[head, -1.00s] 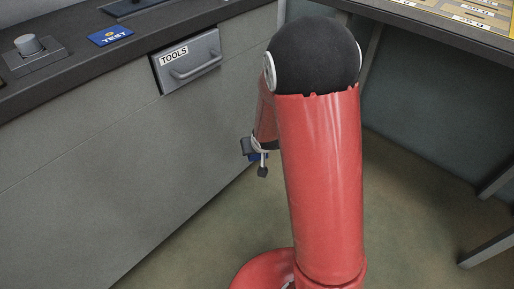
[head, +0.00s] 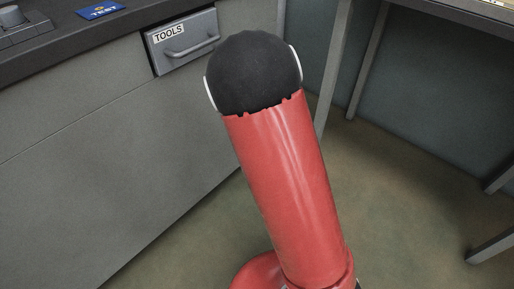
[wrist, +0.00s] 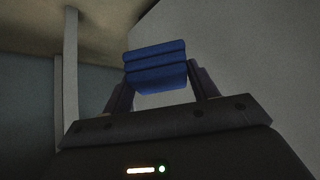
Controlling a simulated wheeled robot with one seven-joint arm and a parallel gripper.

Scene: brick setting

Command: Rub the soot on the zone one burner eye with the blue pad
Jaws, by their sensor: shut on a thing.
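My gripper (wrist: 157,78) is shut on the blue pad (wrist: 156,64), which sits between its two fingers in the wrist view. The pad has ridges running across it. Nothing else touches the pad in that view. In the head view my raised arm hides the gripper and the pad. The burner eye and its soot are not in view.
A grey counter (head: 110,150) with a dark top runs along the left. A drawer labelled TOOLS (head: 181,42) is set into its front and looks shut. A blue TEST plate (head: 101,11) lies on the top. Table legs (head: 366,60) stand at the right, with bare floor between.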

